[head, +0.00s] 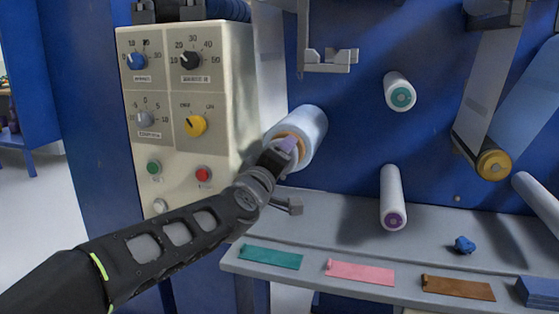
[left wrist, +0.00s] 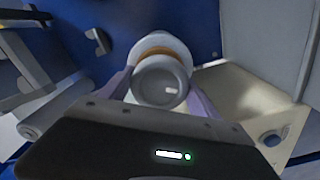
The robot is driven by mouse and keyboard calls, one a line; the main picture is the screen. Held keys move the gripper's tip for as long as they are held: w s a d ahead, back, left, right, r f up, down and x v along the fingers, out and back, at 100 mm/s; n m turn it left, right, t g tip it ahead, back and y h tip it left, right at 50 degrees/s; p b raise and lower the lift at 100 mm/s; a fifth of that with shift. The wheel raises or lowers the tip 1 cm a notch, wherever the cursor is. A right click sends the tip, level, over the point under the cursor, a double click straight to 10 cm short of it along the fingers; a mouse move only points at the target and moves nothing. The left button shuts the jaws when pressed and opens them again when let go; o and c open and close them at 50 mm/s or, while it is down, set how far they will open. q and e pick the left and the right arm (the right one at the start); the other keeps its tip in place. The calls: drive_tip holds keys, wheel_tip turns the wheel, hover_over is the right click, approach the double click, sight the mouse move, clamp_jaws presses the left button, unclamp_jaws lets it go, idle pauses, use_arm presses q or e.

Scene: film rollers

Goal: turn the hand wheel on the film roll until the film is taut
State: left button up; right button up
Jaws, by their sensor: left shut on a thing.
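The film roll (head: 311,126) is a pale, bluish-white cylinder standing out from the blue machine wall. In the left wrist view the roll (left wrist: 172,45) shows behind an orange-brown ring. The hand wheel (left wrist: 160,82) is a grey round knob at the roll's near end. My left gripper (head: 286,146) reaches the roll's end. In the left wrist view its two purple fingers lie on either side of the hand wheel, shut on it. In the head view the gripper mostly hides the wheel. My right gripper is not in view.
A control box (head: 225,100) with dials and buttons stands left of the roll. White rollers (head: 392,190) stick out at the right. A grey bracket (head: 330,62) is above. The ledge carries a teal strip (head: 270,257), a pink strip (head: 360,272), a brown strip (head: 457,288) and a blue lump (head: 465,245).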

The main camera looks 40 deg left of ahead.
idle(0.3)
use_arm(q)
drive_tip(key=o, duration=1.4)
drive_tip(key=p+v, duration=0.2)
drive_tip(key=v, duration=0.5)
drive_tip(key=shift+s+d, duration=0.15)
drive_tip(key=shift+s, duration=0.25)
